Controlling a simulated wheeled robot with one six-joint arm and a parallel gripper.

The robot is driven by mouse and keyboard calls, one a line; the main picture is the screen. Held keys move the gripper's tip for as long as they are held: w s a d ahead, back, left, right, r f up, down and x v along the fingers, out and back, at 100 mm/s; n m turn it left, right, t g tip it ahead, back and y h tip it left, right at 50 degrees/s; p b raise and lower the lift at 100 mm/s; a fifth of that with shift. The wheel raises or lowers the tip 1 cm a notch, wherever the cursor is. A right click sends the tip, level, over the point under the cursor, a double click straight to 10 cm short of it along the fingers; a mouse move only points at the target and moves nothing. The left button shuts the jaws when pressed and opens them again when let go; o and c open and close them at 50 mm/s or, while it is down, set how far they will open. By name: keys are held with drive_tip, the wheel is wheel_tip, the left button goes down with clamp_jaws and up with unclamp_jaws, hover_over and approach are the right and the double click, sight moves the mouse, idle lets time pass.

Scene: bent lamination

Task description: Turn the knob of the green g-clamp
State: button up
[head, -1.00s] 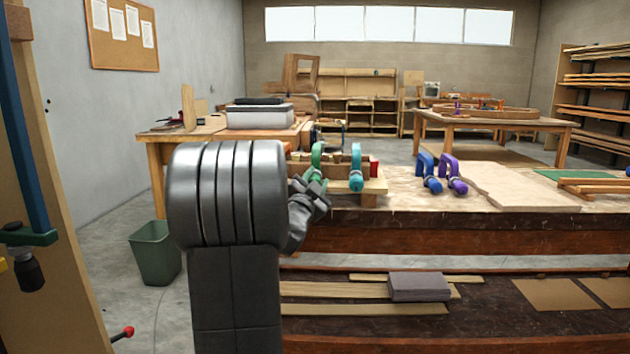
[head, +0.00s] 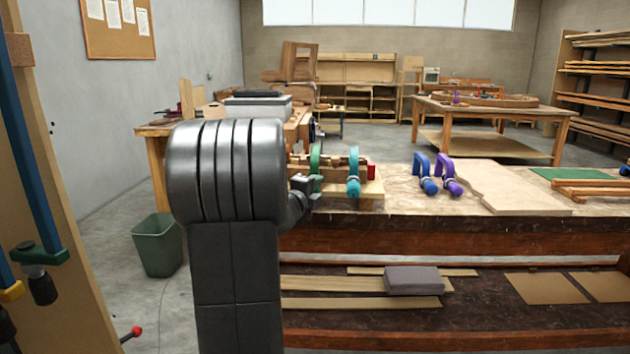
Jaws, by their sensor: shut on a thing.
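The green g-clamp (head: 316,157) stands on the workbench, set on the wooden lamination (head: 335,170). Its upper frame shows, and its knob is hidden behind my gripper. My gripper (head: 312,190) is at the lower end of the green clamp, shut on its knob as far as I can tell. The fingertips are small and partly hidden by my own arm. A teal g-clamp (head: 353,172) stands just to the right on the same piece, apart from my gripper.
A blue clamp (head: 424,175) and a purple clamp (head: 449,176) lie further right on the workbench (head: 400,200). A thin board (head: 510,187) lies beyond them. A grey block (head: 412,280) rests on the lower shelf. A green bin (head: 158,246) stands on the floor at left.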

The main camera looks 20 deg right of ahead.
drive_tip(key=m+y+p, duration=0.1)
drive_tip(key=m+p, duration=0.1)
drive_tip(key=m+g+y+p, duration=0.1)
drive_tip(key=m+p, duration=0.1)
drive_tip(key=shift+r+m, duration=0.15)
drive_tip(key=shift+m, duration=0.15)
drive_tip(key=m+y+p, duration=0.2)
drive_tip(key=m+p, duration=0.1)
drive_tip(key=shift+w+a, duration=0.1)
drive_tip(key=m+p, duration=0.1)
drive_tip(key=m+y+p, duration=0.1)
drive_tip(key=shift+a+f+m+y, duration=0.1)
drive_tip(key=shift+f+m+y, duration=0.2)
drive_tip(key=shift+m, duration=0.1)
drive_tip(key=shift+a+f+m+y+p, duration=0.1)
drive_tip(key=shift+a+m+y+p, duration=0.05)
drive_tip(key=shift+m+y+p, duration=0.55)
drive_tip(key=shift+m+t, duration=0.3)
drive_tip(key=shift+m, duration=0.2)
drive_tip(key=shift+y, duration=0.3)
